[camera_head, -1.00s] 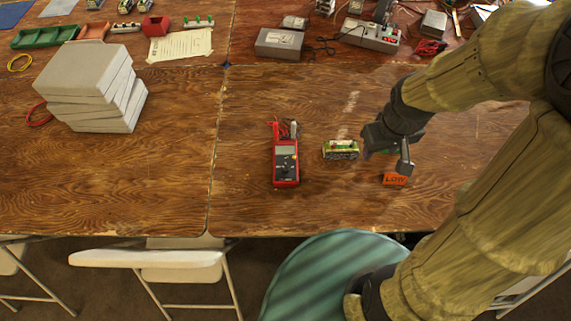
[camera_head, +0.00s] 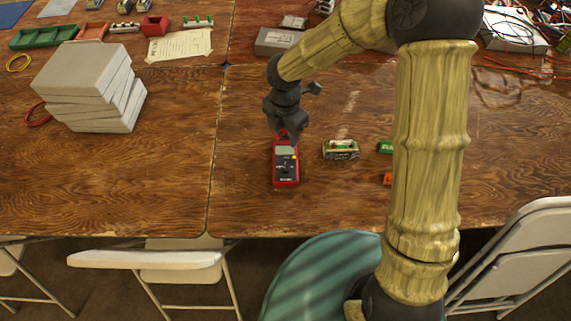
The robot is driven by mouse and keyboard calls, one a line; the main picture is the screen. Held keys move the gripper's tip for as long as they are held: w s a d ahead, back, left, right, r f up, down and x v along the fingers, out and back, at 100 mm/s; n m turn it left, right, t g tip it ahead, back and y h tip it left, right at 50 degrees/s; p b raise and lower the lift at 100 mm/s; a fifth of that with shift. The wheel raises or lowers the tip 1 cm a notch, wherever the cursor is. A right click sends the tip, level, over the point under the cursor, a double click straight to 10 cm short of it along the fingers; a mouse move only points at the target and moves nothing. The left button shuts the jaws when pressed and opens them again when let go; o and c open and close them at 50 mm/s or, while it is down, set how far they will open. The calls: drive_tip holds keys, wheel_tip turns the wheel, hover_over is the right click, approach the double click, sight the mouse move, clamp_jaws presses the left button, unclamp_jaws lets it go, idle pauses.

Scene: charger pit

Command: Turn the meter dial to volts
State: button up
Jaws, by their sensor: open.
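The red meter (camera_head: 286,179) lies flat on the wooden table, with a pale display in its upper half and a dark dial (camera_head: 285,168) below it. The dial's setting is too small to read. My gripper (camera_head: 284,134) is over the top end of the meter, above the display and away from the dial. It hides the meter's top edge and the leads there. The jaws are open, and nothing shows between them. I cannot tell whether they touch the meter.
A green and white battery pack (camera_head: 341,149) lies right of the meter. A green block (camera_head: 385,147) and an orange label block (camera_head: 387,179) are partly behind my arm. Stacked grey boxes (camera_head: 88,86) stand at the left. The table left of the meter is clear.

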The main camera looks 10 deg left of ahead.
sight(286, 168)
drive_tip(key=shift+f, duration=0.1)
wheel_tip(286, 168, down, 17)
drive_tip(key=shift+f, duration=0.15)
idle(0.5)
drive_tip(key=shift+c, duration=0.3)
drive_tip(key=c, duration=0.9)
